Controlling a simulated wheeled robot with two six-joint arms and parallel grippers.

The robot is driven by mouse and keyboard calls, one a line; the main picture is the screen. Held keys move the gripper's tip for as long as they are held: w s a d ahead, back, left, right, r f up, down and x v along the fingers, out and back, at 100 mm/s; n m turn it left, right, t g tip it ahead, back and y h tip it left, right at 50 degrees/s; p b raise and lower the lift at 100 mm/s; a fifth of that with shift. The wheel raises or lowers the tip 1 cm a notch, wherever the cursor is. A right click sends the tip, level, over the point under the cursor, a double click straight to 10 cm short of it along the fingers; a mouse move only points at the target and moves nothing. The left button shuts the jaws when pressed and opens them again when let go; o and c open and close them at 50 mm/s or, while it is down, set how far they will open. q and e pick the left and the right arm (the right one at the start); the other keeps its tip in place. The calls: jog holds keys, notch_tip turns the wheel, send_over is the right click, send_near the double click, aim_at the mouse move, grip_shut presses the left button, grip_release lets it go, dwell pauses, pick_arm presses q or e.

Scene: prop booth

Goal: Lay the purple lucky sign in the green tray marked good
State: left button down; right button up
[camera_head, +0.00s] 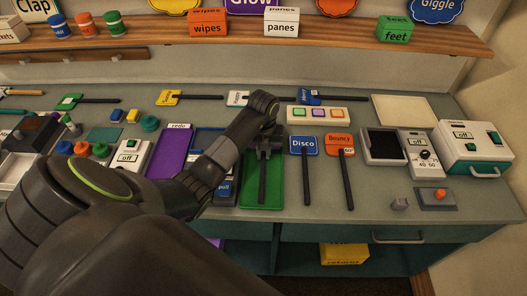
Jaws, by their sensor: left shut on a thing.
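The green tray (275,196) lies flat on the counter in the middle of the view. My left arm reaches across from the lower left, and my left gripper (264,150) is over the far part of this tray. It is shut on a sign, whose dark handle (262,182) points toward the near edge of the tray. The sign's face is hidden behind my gripper and arm, so I cannot read its word or see its colour. I cannot tell whether the sign touches the tray. The tray's mark is hidden too. My right gripper is not in view.
The purple tray marked redo (167,160) lies to the left, partly behind my arm. The Disco sign (304,146) and the orange Bouncy sign (339,146) lie close on the right. A button panel (317,115) stands behind them.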

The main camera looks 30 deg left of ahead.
pick_arm(q)
jog(key=shift+f+b, duration=0.45)
jog(key=shift+f, duration=0.2)
dwell(1.3)
jog(key=c, duration=1.2)
grip_release()
jog(key=shift+r, duration=0.15)
jog(key=shift+r+p, duration=3.25)
jog(key=shift+r, duration=0.7)
jog(key=shift+f, duration=0.1)
